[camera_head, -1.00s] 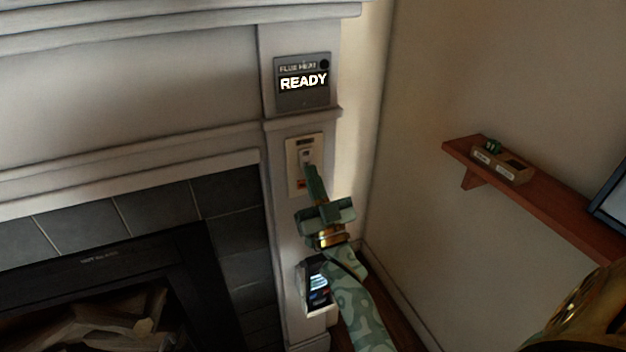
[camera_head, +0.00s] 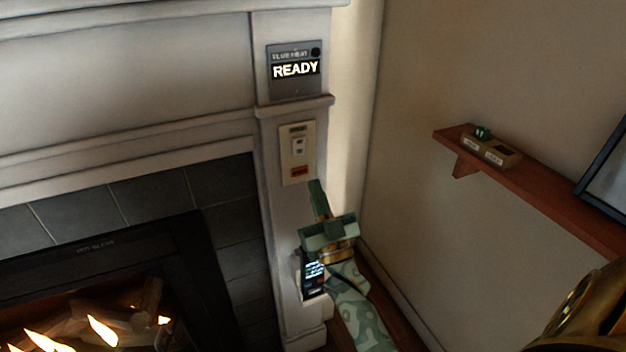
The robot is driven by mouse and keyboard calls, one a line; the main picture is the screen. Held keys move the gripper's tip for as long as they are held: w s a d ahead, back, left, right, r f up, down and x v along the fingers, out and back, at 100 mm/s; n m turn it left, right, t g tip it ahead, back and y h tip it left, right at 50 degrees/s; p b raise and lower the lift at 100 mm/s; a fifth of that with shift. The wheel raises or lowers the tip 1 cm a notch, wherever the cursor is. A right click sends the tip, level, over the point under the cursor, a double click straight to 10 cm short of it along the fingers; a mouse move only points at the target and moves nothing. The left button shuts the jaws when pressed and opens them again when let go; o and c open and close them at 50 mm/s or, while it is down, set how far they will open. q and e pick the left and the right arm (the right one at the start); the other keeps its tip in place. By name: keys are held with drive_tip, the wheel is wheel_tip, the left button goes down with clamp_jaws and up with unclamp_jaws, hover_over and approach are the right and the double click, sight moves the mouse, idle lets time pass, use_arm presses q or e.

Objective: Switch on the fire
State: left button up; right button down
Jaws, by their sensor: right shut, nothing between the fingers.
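The fireplace opening (camera_head: 95,320) at lower left has orange-white flames burning over its logs. A cream switch plate (camera_head: 285,160) with a small white switch (camera_head: 298,146) and a red-orange label is on the fireplace's right pillar. Above it a grey panel (camera_head: 285,90) reads "READY". My right gripper (camera_head: 317,188) is shut and empty, its tip just below the switch plate in the picture and apart from the switch. My left gripper is not in view.
A small lit screen device (camera_head: 313,272) is on the pillar, partly behind my right gripper. A reddish wooden shelf (camera_head: 550,202) on the right wall bears a small labelled box (camera_head: 490,151). A dark-framed item (camera_head: 605,185) stands at the right edge.

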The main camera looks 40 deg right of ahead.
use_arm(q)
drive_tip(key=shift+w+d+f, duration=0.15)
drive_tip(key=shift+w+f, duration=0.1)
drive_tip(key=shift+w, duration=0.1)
use_arm(e)
drive_tip(key=v, duration=0.6)
drive_tip(key=shift+f, duration=0.6)
